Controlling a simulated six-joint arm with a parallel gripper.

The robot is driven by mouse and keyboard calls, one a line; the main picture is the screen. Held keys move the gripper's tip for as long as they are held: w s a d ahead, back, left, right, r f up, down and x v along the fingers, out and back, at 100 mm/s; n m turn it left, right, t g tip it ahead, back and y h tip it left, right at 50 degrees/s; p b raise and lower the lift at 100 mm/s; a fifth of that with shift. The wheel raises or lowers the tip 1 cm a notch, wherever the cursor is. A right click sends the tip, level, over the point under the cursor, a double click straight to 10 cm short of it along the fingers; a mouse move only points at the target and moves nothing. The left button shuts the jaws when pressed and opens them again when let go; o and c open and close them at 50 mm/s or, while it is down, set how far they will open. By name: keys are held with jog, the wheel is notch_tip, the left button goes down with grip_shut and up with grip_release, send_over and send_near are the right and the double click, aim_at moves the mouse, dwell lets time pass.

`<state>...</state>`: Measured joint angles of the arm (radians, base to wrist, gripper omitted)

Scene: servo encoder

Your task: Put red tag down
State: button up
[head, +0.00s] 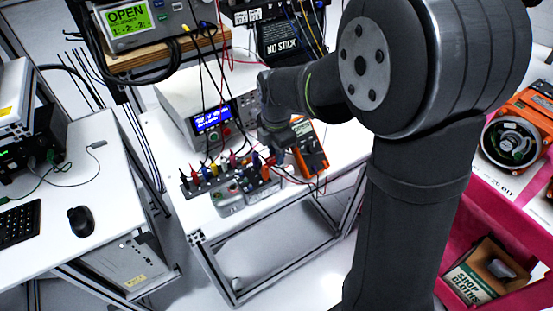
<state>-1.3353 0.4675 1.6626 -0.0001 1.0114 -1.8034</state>
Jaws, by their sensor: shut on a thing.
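My gripper (275,152) points down over the right part of a row of coloured plugs on the white bench. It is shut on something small. A small red piece (270,161) shows at the fingertips and looks like the red tag, but it is too small to make out clearly. The fingers and wrist hide part of it. A grey box (230,207) with coloured sockets stands just in front of the plugs, below and left of the gripper.
An orange multimeter (310,150) lies right of the gripper. A power supply (213,120) with a blue display stands behind the plugs. Black and red leads hang around them. The bench top (190,215) is bare at the front left.

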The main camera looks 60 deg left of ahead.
jog(key=shift+f, duration=1.55)
jog(key=o, duration=0.9)
jog(key=shift+f, duration=0.1)
jog(key=shift+o, duration=0.2)
notch_tip(320, 180, up, 12)
notch_tip(320, 180, down, 12)
jog(key=shift+f, duration=0.2)
notch_tip(320, 180, up, 3)
jog(key=shift+r, duration=0.75)
